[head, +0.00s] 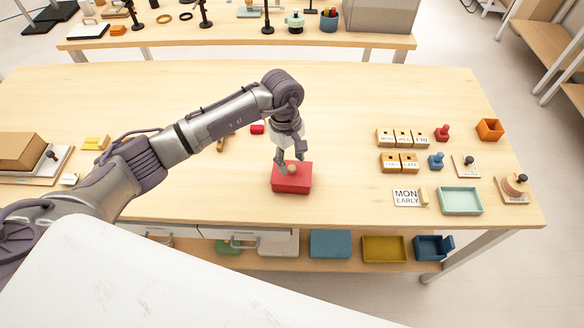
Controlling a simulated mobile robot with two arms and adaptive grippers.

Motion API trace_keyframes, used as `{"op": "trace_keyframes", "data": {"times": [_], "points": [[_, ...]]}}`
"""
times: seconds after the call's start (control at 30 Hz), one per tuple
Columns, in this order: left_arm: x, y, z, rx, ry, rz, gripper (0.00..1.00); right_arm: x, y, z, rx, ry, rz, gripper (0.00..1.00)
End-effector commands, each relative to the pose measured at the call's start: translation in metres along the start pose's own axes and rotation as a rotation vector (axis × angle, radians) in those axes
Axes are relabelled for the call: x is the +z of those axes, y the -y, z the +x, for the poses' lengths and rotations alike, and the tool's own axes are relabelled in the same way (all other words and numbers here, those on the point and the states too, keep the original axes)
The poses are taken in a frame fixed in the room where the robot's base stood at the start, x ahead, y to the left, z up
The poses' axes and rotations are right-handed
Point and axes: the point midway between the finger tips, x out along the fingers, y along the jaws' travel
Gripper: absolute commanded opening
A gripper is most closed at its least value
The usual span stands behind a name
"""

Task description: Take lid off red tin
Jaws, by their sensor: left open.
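The red tin (291,184) sits on the wooden table near the front middle, with its lid on top. A small tan knob (292,168) shows on the lid. My left gripper (291,166) reaches down over the tin from above, with its fingers apart on either side of the knob. Whether the fingers touch the knob or lid cannot be told. My right gripper is not in view.
Lettered blocks, stamps, a mint tray (460,201) and an orange box (489,130) stand at the right. A brown box (22,152) is at the far left. Table between is mostly clear.

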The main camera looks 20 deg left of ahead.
Motion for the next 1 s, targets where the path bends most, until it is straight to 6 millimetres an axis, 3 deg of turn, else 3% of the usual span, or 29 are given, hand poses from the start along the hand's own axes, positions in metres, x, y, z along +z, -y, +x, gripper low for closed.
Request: {"op": "trace_keyframes", "data": {"times": [0.03,0.2,0.43,0.47,0.77,1.0], "points": [[0.003,0.002,0.004,-0.004,0.005,0.0,0.51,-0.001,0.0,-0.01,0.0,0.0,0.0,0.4],[0.001,0.001,0.023,0.0,0.001,0.001,0.51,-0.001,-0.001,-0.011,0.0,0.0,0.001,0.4],[0.001,0.0,0.026,0.002,0.0,0.002,0.51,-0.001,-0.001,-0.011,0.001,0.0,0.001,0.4],[0.001,0.0,0.026,0.002,0.0,0.001,0.49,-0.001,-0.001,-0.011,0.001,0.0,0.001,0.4],[0.001,0.0,0.025,0.002,0.0,0.001,0.0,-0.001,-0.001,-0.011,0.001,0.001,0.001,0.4],[0.001,0.0,0.025,0.002,0.001,0.001,0.0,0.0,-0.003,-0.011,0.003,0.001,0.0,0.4]]}}
